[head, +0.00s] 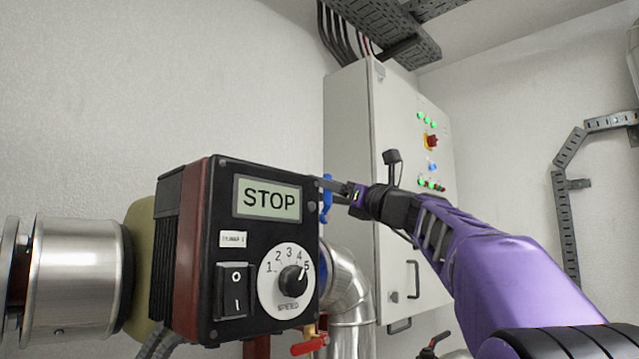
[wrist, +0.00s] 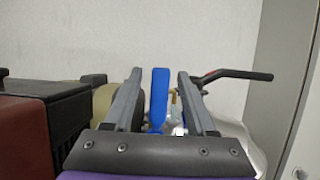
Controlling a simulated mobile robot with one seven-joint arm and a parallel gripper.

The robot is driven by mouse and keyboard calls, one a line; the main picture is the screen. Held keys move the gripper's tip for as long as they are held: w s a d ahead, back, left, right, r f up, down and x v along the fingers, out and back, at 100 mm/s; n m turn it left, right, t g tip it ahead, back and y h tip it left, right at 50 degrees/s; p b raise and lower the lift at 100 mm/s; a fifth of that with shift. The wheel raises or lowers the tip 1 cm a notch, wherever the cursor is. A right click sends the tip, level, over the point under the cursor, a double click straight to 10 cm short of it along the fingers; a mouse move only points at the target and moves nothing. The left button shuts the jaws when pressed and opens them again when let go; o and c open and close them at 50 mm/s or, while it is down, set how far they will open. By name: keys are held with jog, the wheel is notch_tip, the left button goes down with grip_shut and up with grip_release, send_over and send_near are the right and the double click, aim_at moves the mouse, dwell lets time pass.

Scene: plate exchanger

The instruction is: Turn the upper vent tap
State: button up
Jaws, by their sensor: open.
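A blue lever handle (head: 327,197), which looks like the upper vent tap, stands just right of the black control box in the head view. In the wrist view the blue handle (wrist: 158,97) points upright between the two fingers, with a gap on each side. My gripper (head: 336,187) is open around the handle and holds nothing. The tap's body is mostly hidden behind the control box and the gripper.
The control box (head: 225,255) with a STOP display is close on the left. A red lever (head: 310,345) is below it. Silver pipe (head: 348,290) runs behind. In the wrist view a black lever (wrist: 240,74) is right of the fingers. A grey cabinet (head: 350,120) stands behind.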

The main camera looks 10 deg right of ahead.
jog(key=shift+w+r, duration=0.1)
jog(key=shift+c, duration=0.2)
grip_shut()
dwell(1.4)
